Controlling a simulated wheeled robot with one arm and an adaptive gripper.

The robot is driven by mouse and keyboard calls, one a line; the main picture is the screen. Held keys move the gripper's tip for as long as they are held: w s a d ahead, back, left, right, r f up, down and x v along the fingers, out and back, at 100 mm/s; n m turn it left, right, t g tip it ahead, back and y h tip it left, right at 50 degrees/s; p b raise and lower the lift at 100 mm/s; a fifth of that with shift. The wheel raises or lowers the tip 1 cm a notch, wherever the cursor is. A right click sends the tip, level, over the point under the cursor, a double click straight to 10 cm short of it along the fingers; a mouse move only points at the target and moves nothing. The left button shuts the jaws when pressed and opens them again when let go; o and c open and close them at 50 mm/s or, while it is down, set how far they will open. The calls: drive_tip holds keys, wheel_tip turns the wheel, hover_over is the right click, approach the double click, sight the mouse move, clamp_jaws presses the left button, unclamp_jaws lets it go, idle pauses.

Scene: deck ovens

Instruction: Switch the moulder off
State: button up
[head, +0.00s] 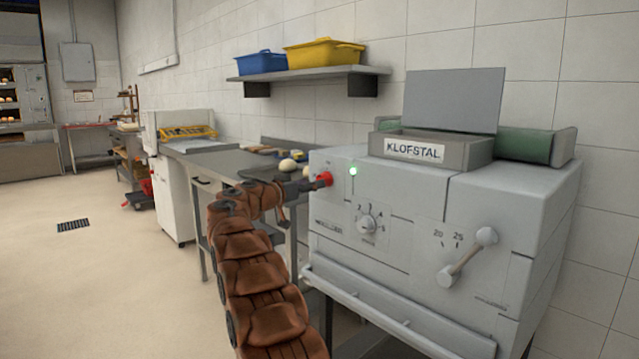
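The moulder (420,190) is a pale grey machine at the right, with a KLOFSTAL plate on its hopper. Its red button (324,179) is at the upper left of the front panel. A green lamp (353,171) beside the button is lit. My gripper (310,185) is at the end of my brown-covered arm, just left of the red button. Its tip is at or very near the button; I cannot tell whether it touches. The fingers are small and dark, and their opening does not show clearly.
A numbered dial (367,224) and a lever (467,257) are on the moulder's front, with a rail (385,310) below. A steel table (215,163) with dough pieces stands behind my gripper. A wall shelf (310,74) holds blue and yellow bins. Open floor lies left.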

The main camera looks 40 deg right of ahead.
drive_tip(key=shift+w+d+p, duration=0.1)
drive_tip(key=shift+d+p, duration=0.35)
drive_tip(key=shift+d, duration=1.75)
drive_tip(key=shift+c, duration=0.2)
drive_tip(key=c, duration=1.1)
drive_tip(key=shift+n, duration=0.4)
drive_tip(key=n+p, duration=0.7)
drive_tip(key=n, duration=0.1)
drive_tip(key=n+g+p, duration=0.1)
drive_tip(key=n+p, duration=0.6)
drive_tip(key=n, duration=0.1)
drive_tip(key=shift+w+r+y, duration=0.1)
drive_tip(key=shift+r+y, duration=0.05)
drive_tip(key=shift+y, duration=0.25)
drive_tip(key=shift+n, duration=0.3)
